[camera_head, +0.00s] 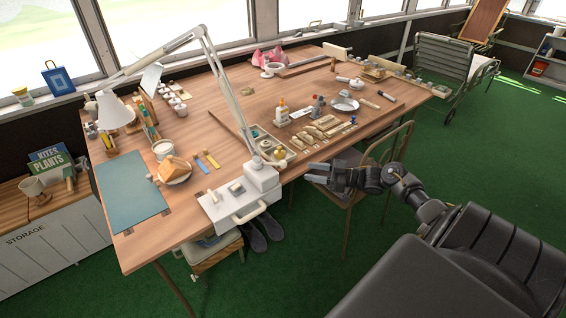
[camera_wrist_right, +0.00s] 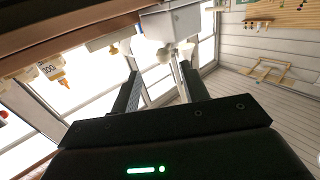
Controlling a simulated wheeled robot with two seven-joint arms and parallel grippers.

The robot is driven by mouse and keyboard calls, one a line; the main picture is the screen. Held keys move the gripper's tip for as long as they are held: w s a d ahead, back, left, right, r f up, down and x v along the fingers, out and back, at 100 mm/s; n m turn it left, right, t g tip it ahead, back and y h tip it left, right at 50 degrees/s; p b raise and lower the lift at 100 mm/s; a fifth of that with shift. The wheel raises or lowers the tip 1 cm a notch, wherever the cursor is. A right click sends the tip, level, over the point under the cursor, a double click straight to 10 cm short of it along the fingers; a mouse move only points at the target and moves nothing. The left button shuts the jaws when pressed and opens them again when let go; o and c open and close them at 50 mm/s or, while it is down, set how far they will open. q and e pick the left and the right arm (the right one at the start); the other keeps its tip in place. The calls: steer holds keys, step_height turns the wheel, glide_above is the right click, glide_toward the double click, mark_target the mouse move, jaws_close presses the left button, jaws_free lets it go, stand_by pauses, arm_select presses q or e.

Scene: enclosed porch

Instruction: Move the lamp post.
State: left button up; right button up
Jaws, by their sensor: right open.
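The lamp post (camera_head: 222,80) is a white jointed arm rising from a white boxy base (camera_head: 255,187) at the table's front edge, with a handle on the base's front. Its upper arm slopes left to a cone shade (camera_head: 113,110). My right gripper (camera_head: 312,175) is open and empty, beside the table edge, right of the base and apart from it. In the right wrist view, my open fingers (camera_wrist_right: 160,72) point toward a white boxy part (camera_wrist_right: 172,22), which looks like the lamp base. My left gripper is not in view.
The wooden table (camera_head: 225,120) carries a blue-green mat (camera_head: 130,190), a tray of small parts, bottles and a white plate (camera_head: 344,104). A chair (camera_head: 352,185) stands close under my right arm. A storage cabinet (camera_head: 55,240) is at left. Green floor is open at right.

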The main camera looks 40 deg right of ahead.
mark_target(283, 161)
steer(key=shift+y, duration=0.3)
steer(key=x, duration=0.3)
steer(key=r+b+x, duration=0.1)
steer(key=x, duration=0.3)
steer(key=b+x, duration=0.1)
steer(key=x, duration=0.2)
steer(key=shift+w+a+r, duration=0.25)
steer(key=shift+w+r, duration=0.05)
steer(key=shift+r, duration=0.1)
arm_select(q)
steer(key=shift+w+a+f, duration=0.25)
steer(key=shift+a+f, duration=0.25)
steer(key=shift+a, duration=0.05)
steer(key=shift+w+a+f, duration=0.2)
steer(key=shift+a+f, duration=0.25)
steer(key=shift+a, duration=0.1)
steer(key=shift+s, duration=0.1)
arm_select(e)
steer(key=shift+c, duration=0.3)
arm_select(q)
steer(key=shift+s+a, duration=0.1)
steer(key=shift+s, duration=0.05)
arm_select(e)
jaws_close()
